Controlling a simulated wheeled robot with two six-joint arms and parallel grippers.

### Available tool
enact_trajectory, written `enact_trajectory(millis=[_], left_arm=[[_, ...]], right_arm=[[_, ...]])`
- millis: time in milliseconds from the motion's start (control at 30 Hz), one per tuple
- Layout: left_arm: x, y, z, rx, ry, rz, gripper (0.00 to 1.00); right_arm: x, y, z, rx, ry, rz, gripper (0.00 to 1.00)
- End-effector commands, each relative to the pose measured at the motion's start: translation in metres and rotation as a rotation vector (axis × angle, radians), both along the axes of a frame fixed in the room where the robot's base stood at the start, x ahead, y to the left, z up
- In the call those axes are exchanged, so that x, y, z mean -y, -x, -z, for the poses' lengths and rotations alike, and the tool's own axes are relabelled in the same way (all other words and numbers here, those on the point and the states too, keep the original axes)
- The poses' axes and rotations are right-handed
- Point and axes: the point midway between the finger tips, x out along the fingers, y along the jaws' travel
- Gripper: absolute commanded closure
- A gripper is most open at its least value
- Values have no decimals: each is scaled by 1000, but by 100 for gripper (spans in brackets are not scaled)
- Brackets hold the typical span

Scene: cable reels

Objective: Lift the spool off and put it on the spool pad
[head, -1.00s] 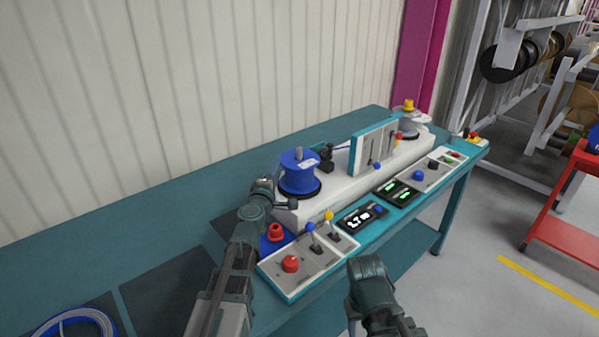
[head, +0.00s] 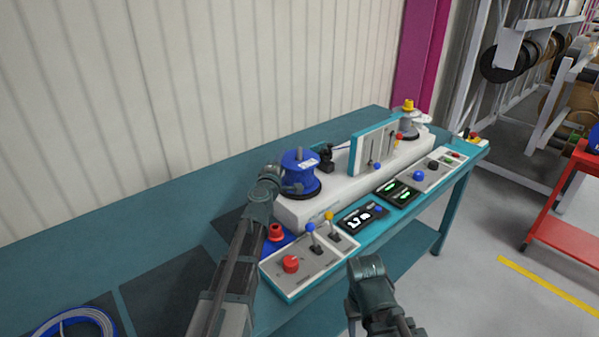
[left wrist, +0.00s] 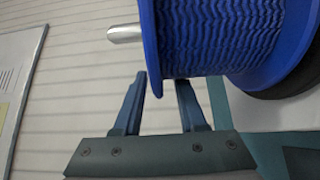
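The blue spool (head: 300,172) stands upright on a dark round base at the near end of the white machine, with a metal spindle showing above its top. My left gripper (head: 288,187) is at the spool's near left side. In the left wrist view the spool (left wrist: 215,35) is close, and my left gripper (left wrist: 163,90) is open with its two fingers apart by the spool's flange. Contact is unclear. Dark flat mats (head: 165,285) lie on the bench's left part; I cannot tell which is the spool pad. My right gripper (head: 367,268) hangs in front of the bench, its fingers unclear.
A control panel (head: 310,262) with a red button and levers sits beside my left arm. A red knob (head: 276,232) is close to that arm. A blue cable coil (head: 75,322) lies at the bench's near left. A ribbed wall runs behind the bench.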

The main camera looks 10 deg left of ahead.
Motion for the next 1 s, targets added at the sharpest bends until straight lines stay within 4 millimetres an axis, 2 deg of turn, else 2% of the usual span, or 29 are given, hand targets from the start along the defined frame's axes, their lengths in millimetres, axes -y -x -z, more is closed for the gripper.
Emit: enact_trajectory(millis=[33, 200, 1000], left_arm=[[0, 0, 0, 0, 0, 0, 71], [0, 0, 0, 0, 0, 0, 100], [0, 1, 0, 0, 0, 1, 100]], right_arm=[[0, 0, 0, 0, 0, 0, 50], [0, 0, 0, 0, 0, 0, 50], [0, 0, 0, 0, 0, 0, 50]])
